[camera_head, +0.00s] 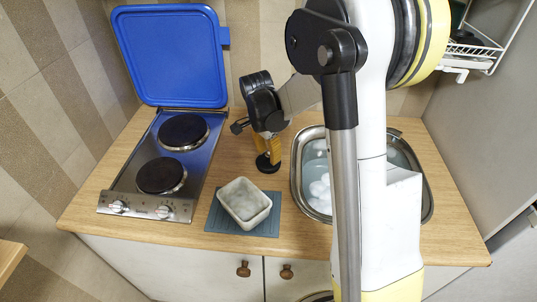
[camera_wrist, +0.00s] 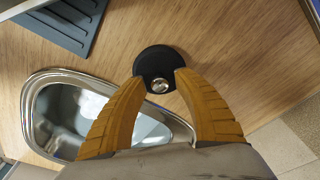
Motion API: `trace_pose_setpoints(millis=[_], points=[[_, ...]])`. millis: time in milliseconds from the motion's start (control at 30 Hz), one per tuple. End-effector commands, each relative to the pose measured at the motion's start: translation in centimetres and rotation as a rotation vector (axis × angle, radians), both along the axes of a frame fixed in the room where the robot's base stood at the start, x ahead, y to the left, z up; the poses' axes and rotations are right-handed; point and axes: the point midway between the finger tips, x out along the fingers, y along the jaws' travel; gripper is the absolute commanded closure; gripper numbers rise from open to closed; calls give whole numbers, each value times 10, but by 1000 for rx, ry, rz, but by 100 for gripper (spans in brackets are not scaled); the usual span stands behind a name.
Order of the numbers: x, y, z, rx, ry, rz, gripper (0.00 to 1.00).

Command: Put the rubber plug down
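The rubber plug (camera_wrist: 159,62) is a black disc with a small shiny metal knob. In the wrist view it sits between the tips of my gripper's (camera_wrist: 161,76) two yellow ribbed fingers, which meet its two sides. In the head view my gripper (camera_head: 268,154) points down over the wooden worktop, between the hob and the sink, with the black plug (camera_head: 268,164) at the fingertips. The plug is at or very close to the worktop (camera_head: 236,160); I cannot tell if it touches. Part of the plug is hidden by the fingers.
The steel sink (camera_head: 298,190) lies to the right, partly hidden by my arm. A pale dish (camera_head: 244,203) stands on a blue-grey mat (camera_head: 215,218) in front of my gripper. The hob (camera_head: 150,200) with its raised blue lid (camera_head: 172,55) is at left.

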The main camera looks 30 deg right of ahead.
Motion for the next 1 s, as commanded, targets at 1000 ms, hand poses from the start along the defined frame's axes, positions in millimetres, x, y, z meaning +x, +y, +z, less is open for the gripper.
trace_pose_setpoints(millis=[1000], points=[[-68, 60, 173, -29, -143, 477, 63]])
